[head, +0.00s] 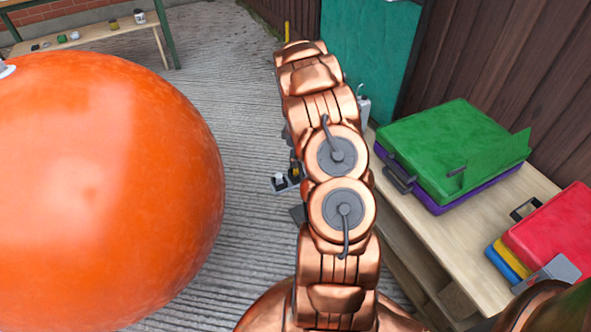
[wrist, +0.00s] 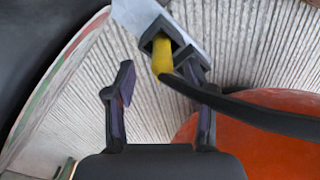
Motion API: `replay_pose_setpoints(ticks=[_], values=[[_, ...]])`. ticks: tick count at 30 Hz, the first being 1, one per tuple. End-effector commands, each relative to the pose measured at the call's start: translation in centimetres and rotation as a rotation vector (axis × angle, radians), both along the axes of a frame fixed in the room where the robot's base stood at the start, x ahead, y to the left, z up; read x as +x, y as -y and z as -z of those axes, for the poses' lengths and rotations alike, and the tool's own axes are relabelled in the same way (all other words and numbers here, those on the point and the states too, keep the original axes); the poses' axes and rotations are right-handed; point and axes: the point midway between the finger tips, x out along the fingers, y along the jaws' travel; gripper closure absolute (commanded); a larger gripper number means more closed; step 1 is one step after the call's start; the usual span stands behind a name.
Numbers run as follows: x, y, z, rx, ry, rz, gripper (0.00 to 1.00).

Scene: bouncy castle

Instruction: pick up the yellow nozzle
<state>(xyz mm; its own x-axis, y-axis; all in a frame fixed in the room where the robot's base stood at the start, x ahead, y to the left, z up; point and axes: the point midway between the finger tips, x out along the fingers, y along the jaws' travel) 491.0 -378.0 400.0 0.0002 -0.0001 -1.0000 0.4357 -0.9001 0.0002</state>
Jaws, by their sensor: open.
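The yellow nozzle (wrist: 162,58) stands in a dark square-edged socket (wrist: 172,38) at the end of a pale grey plate, in the wrist view. My gripper (wrist: 160,80) is open and empty. The nozzle lies just beyond the fingertips, nearer the right finger, which overlaps the socket's edge in the picture. I cannot tell whether they touch. A small yellow part (head: 295,169), likely the nozzle, shows on a grey holder (head: 283,183) left of the arm, partly hidden.
A black hose (wrist: 255,114) crosses right of my gripper. A big orange ball (head: 110,190) fills the left of the head view. A bench (head: 455,245) at right bears green (head: 455,150) and red (head: 555,235) cases.

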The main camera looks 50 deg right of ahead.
Motion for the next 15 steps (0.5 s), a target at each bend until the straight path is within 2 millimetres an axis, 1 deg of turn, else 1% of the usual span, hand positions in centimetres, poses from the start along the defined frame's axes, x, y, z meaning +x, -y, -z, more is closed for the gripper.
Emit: replay_pose_setpoints(ticks=[1,6,9,15], values=[[-0.1,-0.1,1.1,0.001,-0.002,0.001,0.46],[0.0,-0.3,3.2,0.001,-0.002,0.002,0.46],[0.0,-0.3,3.8,0.000,0.000,0.002,0.46],[0.0,-0.3,3.7,0.000,0.000,0.001,0.46]])
